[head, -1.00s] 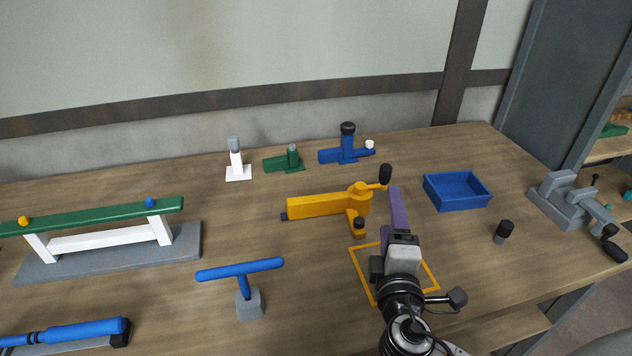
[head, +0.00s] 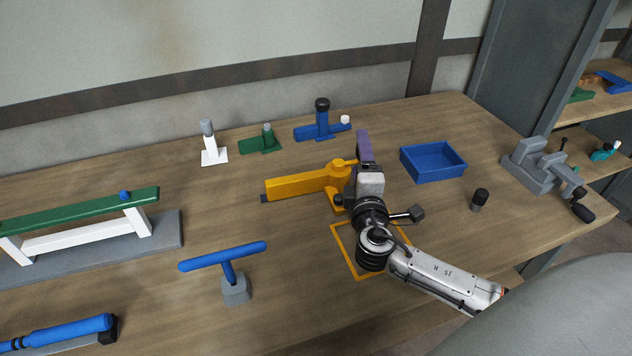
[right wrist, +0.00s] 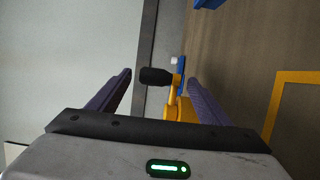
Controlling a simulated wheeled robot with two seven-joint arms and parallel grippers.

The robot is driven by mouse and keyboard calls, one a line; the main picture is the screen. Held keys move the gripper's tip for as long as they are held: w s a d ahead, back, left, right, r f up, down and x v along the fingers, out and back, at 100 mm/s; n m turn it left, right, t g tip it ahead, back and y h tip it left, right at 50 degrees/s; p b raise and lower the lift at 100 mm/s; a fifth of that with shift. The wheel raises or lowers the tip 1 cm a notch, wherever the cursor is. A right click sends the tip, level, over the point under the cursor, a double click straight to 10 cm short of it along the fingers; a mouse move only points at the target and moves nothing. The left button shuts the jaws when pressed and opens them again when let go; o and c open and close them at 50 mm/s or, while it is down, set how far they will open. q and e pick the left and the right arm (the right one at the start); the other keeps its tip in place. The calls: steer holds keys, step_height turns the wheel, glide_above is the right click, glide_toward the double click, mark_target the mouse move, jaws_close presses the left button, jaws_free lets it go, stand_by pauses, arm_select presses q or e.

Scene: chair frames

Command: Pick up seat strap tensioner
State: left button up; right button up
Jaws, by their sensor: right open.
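The seat strap tensioner looks to be the orange tool (head: 300,185) with a long bar and a crank, lying on the middle of the bench. My right gripper (head: 364,140) is at its right end and hides its crank handle in the head view. In the right wrist view, the right gripper's two purple fingers (right wrist: 160,76) are wide apart. The crank's black knob (right wrist: 155,77) and part of the orange body (right wrist: 181,108) show between them, with gaps; I cannot tell how deep they sit. My left gripper is out of view.
A blue T-shaped stand (head: 230,265) is at the front left. Blue (head: 321,125), green (head: 262,142) and white (head: 211,150) fixtures stand behind. An orange outline (head: 349,262) lies under my arm.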

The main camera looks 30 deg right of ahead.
jaws_close()
stand_by(0.4)
steer(key=shift+w+r, duration=0.1)
steer(key=shift+r, duration=0.05)
